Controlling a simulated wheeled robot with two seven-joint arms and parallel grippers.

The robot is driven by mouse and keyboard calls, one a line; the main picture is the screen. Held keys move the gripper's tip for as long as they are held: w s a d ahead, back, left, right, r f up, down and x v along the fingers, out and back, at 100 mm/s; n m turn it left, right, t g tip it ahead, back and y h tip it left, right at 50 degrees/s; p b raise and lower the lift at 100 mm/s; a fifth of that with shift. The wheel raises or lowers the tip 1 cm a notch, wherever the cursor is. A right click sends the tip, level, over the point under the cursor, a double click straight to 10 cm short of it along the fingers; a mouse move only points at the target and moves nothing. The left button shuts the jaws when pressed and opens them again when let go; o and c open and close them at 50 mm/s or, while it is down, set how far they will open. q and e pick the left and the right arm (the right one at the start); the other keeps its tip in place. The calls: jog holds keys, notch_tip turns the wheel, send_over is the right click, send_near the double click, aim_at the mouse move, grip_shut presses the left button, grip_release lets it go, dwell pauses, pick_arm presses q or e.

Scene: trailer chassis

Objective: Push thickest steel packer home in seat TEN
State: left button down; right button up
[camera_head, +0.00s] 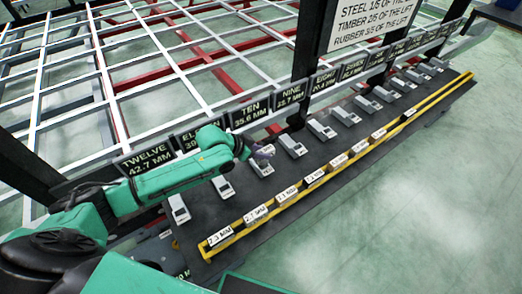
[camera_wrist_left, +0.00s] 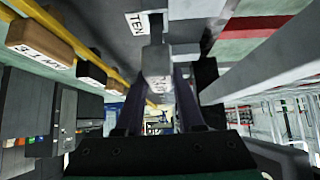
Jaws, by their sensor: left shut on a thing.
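My left gripper (camera_head: 264,152) reaches over the dark bench at the seat below the TEN sign (camera_head: 250,112). In the left wrist view its fingers (camera_wrist_left: 158,88) are shut on a grey steel packer (camera_wrist_left: 157,62), which carries a small white label. The packer lies in line with a grey block beside a white TEN label (camera_wrist_left: 136,22). I cannot tell how far the packer is in its seat. In the head view the seat block (camera_head: 262,168) shows just below the gripper, and the wrist partly covers its back. My right gripper is not in view.
A yellow rail (camera_head: 340,160) with several thickness labels runs along the bench front. Similar grey seat blocks, such as one at NINE (camera_head: 291,146), stand on both sides. A dark post (camera_head: 302,65) and a white sign (camera_head: 368,22) rise behind. Floor at the right is clear.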

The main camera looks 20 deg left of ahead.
aim_at(261, 162)
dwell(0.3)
pick_arm(q)
jog(key=shift+r, duration=0.1)
jog(key=shift+p, duration=0.35)
dwell(0.6)
jog(key=shift+p, duration=0.4)
jog(key=shift+f+b, duration=1.75)
jog(key=shift+f, duration=1.05)
jog(key=shift+c, duration=2.2)
grip_release()
